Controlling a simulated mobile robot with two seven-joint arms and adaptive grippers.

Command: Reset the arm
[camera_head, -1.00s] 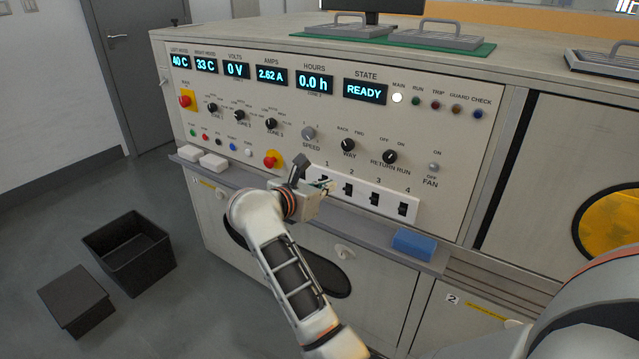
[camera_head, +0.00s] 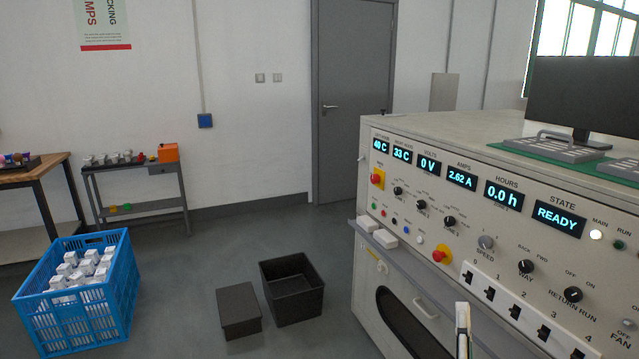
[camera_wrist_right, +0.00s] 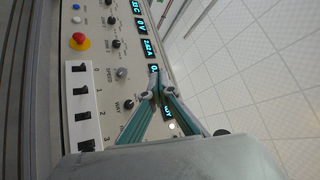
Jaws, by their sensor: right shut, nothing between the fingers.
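My right gripper (camera_head: 463,318) stands at the bottom of the head view, in front of the panel's switch row (camera_head: 520,311); only a narrow upright part of it shows. In the right wrist view its two teal-edged fingers (camera_wrist_right: 157,88) meet at the tips with nothing between them. The control panel (camera_head: 470,215) lies beyond the fingers there, and they look apart from it. The state display (camera_head: 559,220) reads READY, and the white MAIN lamp (camera_head: 596,235) is lit. My left gripper is not in view.
The burn-in cabinet (camera_head: 440,137) fills the right side, with a monitor (camera_head: 585,80) and a carrier tray (camera_head: 553,148) on top. A black bin (camera_head: 292,300), a dark box (camera_head: 239,312) and a blue crate (camera_head: 117,300) of white cartons stand on the floor. Open floor lies between crate and box.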

